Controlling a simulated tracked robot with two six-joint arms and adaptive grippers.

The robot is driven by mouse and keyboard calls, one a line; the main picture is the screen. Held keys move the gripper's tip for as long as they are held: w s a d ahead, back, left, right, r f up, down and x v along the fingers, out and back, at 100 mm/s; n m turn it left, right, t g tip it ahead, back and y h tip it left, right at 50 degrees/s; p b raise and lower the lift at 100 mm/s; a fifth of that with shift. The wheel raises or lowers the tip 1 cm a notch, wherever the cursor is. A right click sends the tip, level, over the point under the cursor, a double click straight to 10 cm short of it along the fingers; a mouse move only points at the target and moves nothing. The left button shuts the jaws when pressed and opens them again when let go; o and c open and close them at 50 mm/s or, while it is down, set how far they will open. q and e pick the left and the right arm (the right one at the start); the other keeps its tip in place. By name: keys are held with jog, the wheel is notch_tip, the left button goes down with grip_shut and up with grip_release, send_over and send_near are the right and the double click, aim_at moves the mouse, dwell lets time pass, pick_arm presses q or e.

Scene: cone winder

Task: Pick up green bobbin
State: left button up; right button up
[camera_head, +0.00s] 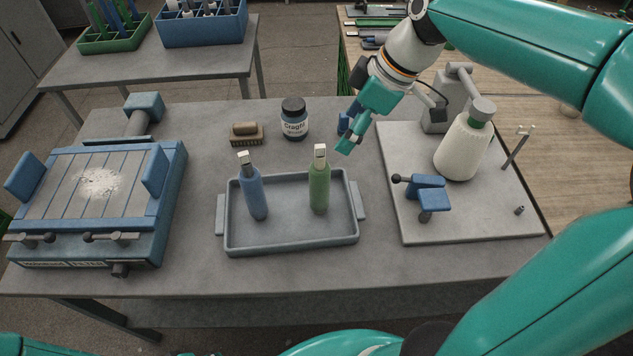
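The green bobbin (320,187) stands upright in the right part of a shallow grey tray (292,243), with a pale tip on top. A blue bobbin (253,194) stands in the same tray to its left, leaning slightly. My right gripper (349,134) comes in from the upper right and hangs beyond the tray's back right corner. It is to the right of and above the green bobbin's tip, apart from it. Its fingers are seen nearly edge-on, so their opening is unclear. My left gripper is not in view.
A brush (246,133) and a dark labelled jar (294,118) stand behind the tray. A blue-framed machine (95,200) is at left. At right, a grey plate (455,229) carries a white cone (464,147) and a blue clamp (428,190). The table front is clear.

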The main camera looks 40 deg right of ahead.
aim_at(320, 163)
jog(key=x, duration=0.6)
jog(key=shift+w+a+f, duration=0.25)
jog(key=shift+w, duration=0.1)
jog(key=shift+p+x, duration=0.35)
jog(key=shift+x, duration=2.65)
jog(key=c, duration=1.1)
jog(key=shift+r, duration=0.1)
